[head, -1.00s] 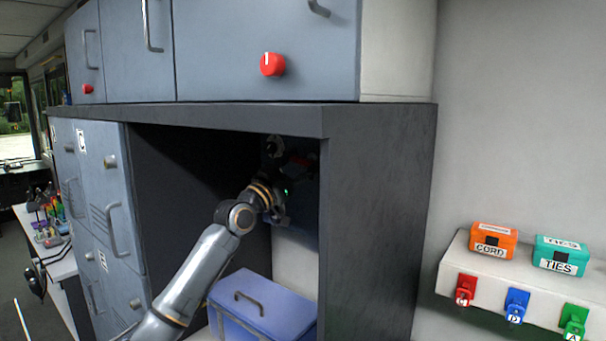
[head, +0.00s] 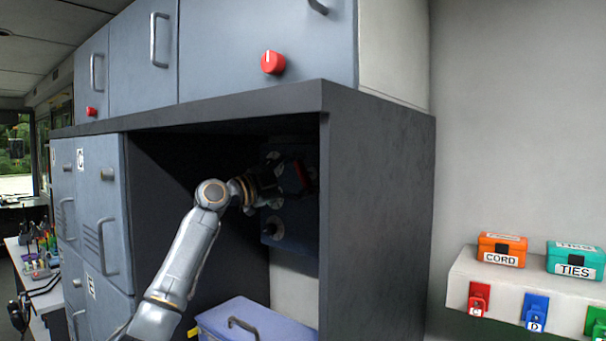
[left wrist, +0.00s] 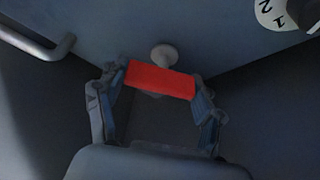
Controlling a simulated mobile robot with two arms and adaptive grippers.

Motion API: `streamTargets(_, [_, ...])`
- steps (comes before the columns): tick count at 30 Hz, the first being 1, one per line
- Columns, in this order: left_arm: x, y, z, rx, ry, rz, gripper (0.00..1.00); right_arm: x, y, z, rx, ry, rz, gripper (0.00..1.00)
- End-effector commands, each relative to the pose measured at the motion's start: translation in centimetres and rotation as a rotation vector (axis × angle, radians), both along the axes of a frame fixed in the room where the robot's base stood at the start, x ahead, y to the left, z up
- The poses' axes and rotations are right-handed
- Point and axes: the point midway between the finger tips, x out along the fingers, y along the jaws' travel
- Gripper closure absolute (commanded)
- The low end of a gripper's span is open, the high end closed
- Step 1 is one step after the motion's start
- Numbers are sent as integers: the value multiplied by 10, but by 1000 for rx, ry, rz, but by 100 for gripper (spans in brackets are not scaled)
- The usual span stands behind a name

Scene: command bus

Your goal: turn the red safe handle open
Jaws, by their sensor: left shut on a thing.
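The red safe handle (left wrist: 160,79) lies across between the two fingers of my left gripper (left wrist: 158,95) in the left wrist view, with a round grey hub (left wrist: 164,55) behind it on the dark blue safe face (left wrist: 120,25). The fingers are shut on the handle, one at each end. In the head view the red handle (head: 303,174) shows at the back right of the dark recess, with my left gripper (head: 285,178) at it. The safe front (head: 298,215) is partly hidden by my arm and the shadow. My right gripper is not in view.
The recess is bounded by a dark right side panel (head: 375,210) and a top panel (head: 230,112). A blue box (head: 260,318) stands below my arm. A white numbered dial (left wrist: 270,14) and a grey bar handle (left wrist: 40,45) flank the red handle.

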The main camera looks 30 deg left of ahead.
Motion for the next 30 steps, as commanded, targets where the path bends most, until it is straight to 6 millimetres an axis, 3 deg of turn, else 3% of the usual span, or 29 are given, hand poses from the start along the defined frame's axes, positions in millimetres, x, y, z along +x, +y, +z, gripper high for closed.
streamTargets(15, [0,0,2,395,-33,4,64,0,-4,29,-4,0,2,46])
streamTargets(30, [0,1,-1,504,-43,6,64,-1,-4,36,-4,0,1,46])
